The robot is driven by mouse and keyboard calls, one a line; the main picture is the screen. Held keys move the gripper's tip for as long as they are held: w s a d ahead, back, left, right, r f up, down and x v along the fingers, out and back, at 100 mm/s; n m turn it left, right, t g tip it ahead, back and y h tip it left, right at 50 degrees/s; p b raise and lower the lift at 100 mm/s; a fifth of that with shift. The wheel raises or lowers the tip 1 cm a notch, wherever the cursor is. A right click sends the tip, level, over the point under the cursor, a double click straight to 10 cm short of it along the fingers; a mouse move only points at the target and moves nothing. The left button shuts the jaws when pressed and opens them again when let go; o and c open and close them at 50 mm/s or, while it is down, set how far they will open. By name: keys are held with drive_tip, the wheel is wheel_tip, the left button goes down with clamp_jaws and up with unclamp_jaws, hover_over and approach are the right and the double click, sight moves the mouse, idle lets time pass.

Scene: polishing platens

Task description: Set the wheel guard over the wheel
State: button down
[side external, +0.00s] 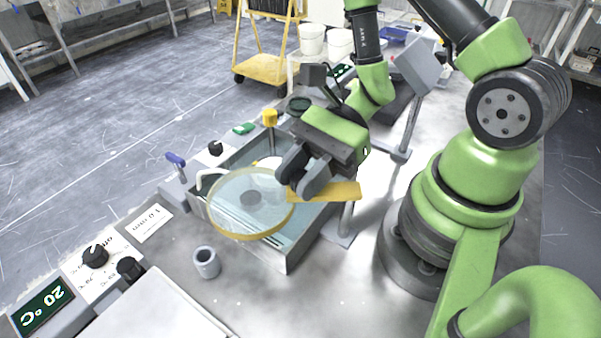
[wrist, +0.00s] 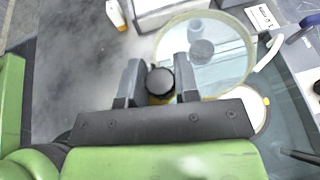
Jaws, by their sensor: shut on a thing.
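The wheel guard appears to be a clear round disc with a yellow rim (side external: 240,188), joined to a flat yellow bar (side external: 335,192). It hangs tilted above the basin in the side view, and the disc lies beyond my fingers in the wrist view (wrist: 232,62). My gripper (side external: 297,178) is shut at the yellow part beside the disc. In the wrist view a black round knob (wrist: 160,82) shows between the fingers (wrist: 162,88). A pale disc with a yellow edge (wrist: 256,112), possibly the wheel, lies partly hidden behind my gripper.
A metal-walled basin (side external: 289,262) lies below the guard. A grey cup (side external: 206,263) stands on the bench in front. A blue-handled valve (side external: 176,160) and a curved white spout (side external: 207,174) are at the left. Control knobs (side external: 95,256) are at lower left. A lamp-like post (side external: 408,130) stands behind.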

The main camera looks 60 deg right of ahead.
drive_tip(key=shift+f, duration=0.15)
drive_tip(key=c, duration=0.9)
unclamp_jaws()
drive_tip(key=shift+o, duration=0.2)
drive_tip(key=shift+d, duration=0.1)
drive_tip(key=v, duration=0.4)
drive_tip(key=shift+w+d, duration=0.1)
drive_tip(key=shift+d, duration=0.05)
wheel_tip(320, 180, up, 7)
hover_over(305, 170)
drive_tip(key=d, duration=0.4)
drive_tip(key=shift+s+a+r, duration=0.25)
drive_tip(key=shift+s, duration=0.15)
